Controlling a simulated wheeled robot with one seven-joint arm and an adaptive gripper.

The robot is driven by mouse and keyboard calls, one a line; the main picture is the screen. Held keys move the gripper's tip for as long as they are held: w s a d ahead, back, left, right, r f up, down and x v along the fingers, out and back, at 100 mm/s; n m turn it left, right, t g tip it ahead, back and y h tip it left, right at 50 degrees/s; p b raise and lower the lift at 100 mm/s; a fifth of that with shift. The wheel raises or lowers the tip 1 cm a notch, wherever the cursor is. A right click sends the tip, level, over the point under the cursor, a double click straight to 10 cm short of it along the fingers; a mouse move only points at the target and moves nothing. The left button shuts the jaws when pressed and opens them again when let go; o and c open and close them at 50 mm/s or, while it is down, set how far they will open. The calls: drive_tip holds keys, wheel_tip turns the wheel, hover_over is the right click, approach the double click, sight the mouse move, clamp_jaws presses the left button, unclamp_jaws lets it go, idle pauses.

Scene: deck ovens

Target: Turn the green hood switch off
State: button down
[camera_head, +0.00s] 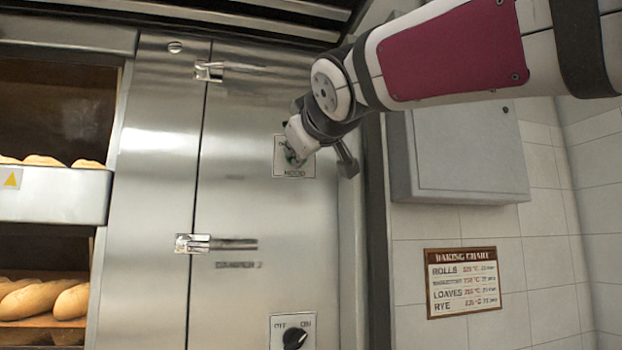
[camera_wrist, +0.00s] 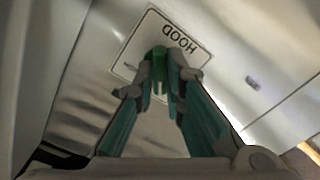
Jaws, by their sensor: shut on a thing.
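The hood switch is a green knob (camera_wrist: 160,55) on a white plate marked HOOD (camera_head: 294,172). The plate (camera_wrist: 201,50) also shows in the wrist view, turned nearly upside down. My gripper (camera_head: 291,154) reaches the plate from the upper right in the head view and covers most of the knob. In the wrist view, the fingertips of my gripper (camera_wrist: 162,78) are closed around the green knob, one on each side. The knob's exact angle and the plate's other markings are hidden or too small to read.
A black knob (camera_head: 294,339) on an OFF/ON plate sits lower on the steel panel. A grey wall box (camera_head: 458,152) and a baking chart (camera_head: 462,282) are on the tiled wall. Bread lies in ovens at left.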

drive_tip(key=shift+n, duration=0.8)
drive_tip(key=c, duration=1.7)
unclamp_jaws()
drive_tip(key=shift+o, duration=0.2)
drive_tip(key=v, duration=1.2)
